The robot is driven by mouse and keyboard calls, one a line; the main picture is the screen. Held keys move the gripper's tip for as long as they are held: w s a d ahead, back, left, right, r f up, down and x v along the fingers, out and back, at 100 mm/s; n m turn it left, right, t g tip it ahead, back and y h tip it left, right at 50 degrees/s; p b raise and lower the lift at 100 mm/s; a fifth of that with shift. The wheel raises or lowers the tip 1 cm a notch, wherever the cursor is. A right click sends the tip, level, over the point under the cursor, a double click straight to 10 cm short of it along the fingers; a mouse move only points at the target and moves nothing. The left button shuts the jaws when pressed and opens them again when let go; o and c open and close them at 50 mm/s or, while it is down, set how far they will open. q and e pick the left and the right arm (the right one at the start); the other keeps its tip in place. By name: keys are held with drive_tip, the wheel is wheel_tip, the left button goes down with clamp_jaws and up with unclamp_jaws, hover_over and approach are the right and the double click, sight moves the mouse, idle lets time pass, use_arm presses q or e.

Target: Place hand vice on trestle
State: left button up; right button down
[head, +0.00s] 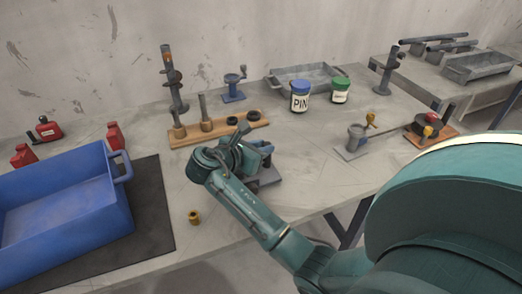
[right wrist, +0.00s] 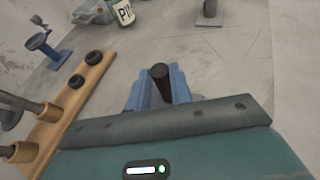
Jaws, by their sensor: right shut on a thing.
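My right gripper (head: 262,150) is over the middle of the near table, with its blue fingers shut on a dark, round-ended piece (right wrist: 160,78), seen end-on between them in the right wrist view. Most of this piece is hidden, so I cannot tell whether it is the hand vice. A flat grey patch (head: 268,178) shows just below the gripper. A small blue vice-like tool (head: 232,90) stands farther back, and a grey one with a yellow knob (head: 356,138) stands to the right. A second grey table (head: 425,78), possibly the trestle, is at back right. My left gripper is out of view.
A blue bin (head: 60,200) sits on a dark mat at left. A wooden rack (head: 190,137) with posts is behind the gripper. Two jars (head: 300,97) and a grey tray (head: 285,83) are at the back. A brass piece (head: 194,217) lies near the front edge.

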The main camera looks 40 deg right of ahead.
drive_tip(key=shift+f, duration=0.4)
drive_tip(key=c, duration=1.7)
unclamp_jaws()
drive_tip(key=shift+f, duration=0.25)
drive_tip(key=o, duration=0.4)
drive_tip(key=shift+o, duration=0.2)
